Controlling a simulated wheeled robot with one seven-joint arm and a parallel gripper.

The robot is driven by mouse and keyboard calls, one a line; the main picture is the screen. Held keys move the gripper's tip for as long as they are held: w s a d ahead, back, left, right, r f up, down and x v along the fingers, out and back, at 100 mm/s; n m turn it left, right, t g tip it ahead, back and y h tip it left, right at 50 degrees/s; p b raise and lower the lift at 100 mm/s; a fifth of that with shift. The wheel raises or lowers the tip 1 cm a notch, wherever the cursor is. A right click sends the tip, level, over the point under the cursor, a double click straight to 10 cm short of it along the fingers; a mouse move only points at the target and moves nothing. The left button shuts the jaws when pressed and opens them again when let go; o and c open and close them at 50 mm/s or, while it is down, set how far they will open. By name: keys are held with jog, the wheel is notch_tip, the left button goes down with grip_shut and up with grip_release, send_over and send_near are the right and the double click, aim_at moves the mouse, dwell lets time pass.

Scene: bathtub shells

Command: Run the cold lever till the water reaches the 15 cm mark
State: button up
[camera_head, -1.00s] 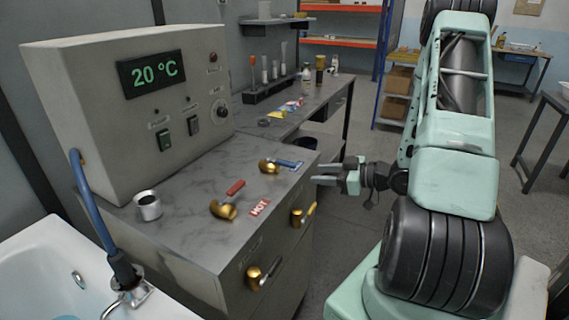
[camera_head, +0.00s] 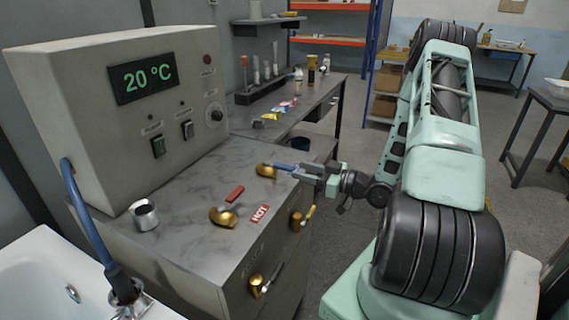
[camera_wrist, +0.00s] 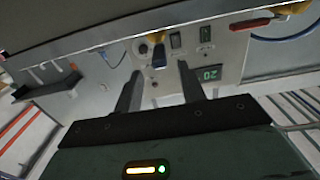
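The cold lever (camera_head: 279,166), a blue handle on a brass knob, is at the right edge of the grey counter. My gripper (camera_head: 297,171) is at its handle end, coming from the right. In the wrist view the fingers (camera_wrist: 159,70) are apart, with the blue handle (camera_wrist: 154,77) in the gap and the brass knob (camera_wrist: 155,38) ahead. I cannot tell whether a finger touches it. The white bathtub (camera_head: 38,275) is cut off at lower left; no water level or 15 cm mark shows.
A hot lever with a red handle (camera_head: 235,193) and a HOT label (camera_head: 260,214) are nearer the front. Brass handles (camera_head: 258,287) stick out of the counter front.

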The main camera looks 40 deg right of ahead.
aim_at(270, 162)
jog(key=p+x, duration=0.1)
jog(key=x, duration=0.5)
jog(key=shift+w+a, duration=0.15)
jog(key=shift+w, duration=0.1)
grip_shut()
